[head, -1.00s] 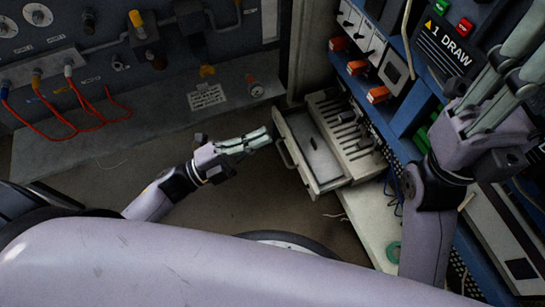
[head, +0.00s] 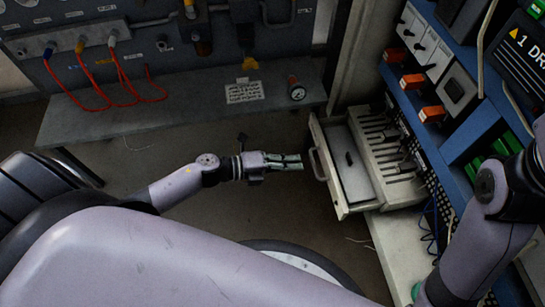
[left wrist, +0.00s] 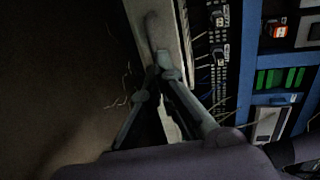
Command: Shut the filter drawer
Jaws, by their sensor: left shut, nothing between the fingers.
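The filter drawer (head: 338,197) is a pale, shallow tray pulled out to the left from a slotted pale unit (head: 388,150). Its handle (head: 318,164) is a bar on the left-facing front. A small dark piece lies on the drawer floor. My left gripper (head: 299,162) is shut and empty, pointing right at the handle with a small gap showing in the head view. In the left wrist view its fingertips (left wrist: 160,72) meet just below a pale bar that looks like the handle (left wrist: 152,32); contact there cannot be told. My right gripper is out of view.
A blue panel with orange switches (head: 432,113) stands to the right of the drawer. A grey ledge (head: 190,103) with red cables and a gauge (head: 297,93) runs along the back. My right arm is at the right edge. The floor left of the drawer is clear.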

